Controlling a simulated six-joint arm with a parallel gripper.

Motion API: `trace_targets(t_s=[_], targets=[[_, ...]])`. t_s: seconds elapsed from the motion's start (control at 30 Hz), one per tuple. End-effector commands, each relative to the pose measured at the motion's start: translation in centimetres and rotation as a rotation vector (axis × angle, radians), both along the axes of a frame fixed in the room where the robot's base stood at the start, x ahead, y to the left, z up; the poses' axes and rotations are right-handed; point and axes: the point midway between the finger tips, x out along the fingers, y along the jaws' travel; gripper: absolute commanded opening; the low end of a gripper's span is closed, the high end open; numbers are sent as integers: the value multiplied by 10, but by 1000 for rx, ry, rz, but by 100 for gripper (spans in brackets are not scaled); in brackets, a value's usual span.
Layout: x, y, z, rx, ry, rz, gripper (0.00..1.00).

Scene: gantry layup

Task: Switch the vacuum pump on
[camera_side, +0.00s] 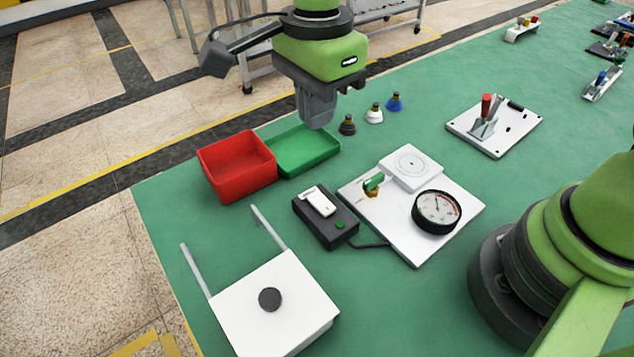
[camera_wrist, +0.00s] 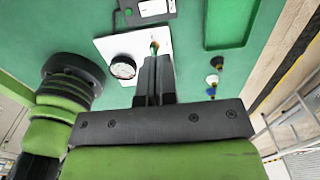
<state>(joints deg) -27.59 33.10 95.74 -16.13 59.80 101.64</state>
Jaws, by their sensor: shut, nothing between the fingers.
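The vacuum pump looks to be the black box (camera_side: 312,225) with a large white rocker switch (camera_side: 319,201) and a round green button or lamp (camera_side: 340,225) on top. A dark cable runs from it to a white board (camera_side: 402,241). The box also shows at the top edge of the wrist view (camera_wrist: 130,15), partly cut off, with its white switch (camera_wrist: 153,7). My gripper (camera_side: 318,122) points down, shut and empty, above and behind the box, near the green tray, apart from the switch. In the wrist view its closed fingers (camera_wrist: 155,62) cover part of the board.
A red bin (camera_side: 232,185) and green tray (camera_side: 310,160) stand behind the box. A white drawer-like block (camera_side: 285,320) is in front. Several small knobs stand behind.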

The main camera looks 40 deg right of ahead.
Motion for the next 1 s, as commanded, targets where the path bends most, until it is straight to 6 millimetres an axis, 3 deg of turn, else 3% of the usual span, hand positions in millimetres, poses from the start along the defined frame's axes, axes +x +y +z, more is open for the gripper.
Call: trace_targets(t_s=[0.17,0.33,0.8,1.0], targets=[[0,0,-1,0,0,1,0],[-1,-1,-16,-2,5,0,0],[-1,-1,-111,-2,5,1,0],[0,-1,-134,0,2,1,0]])
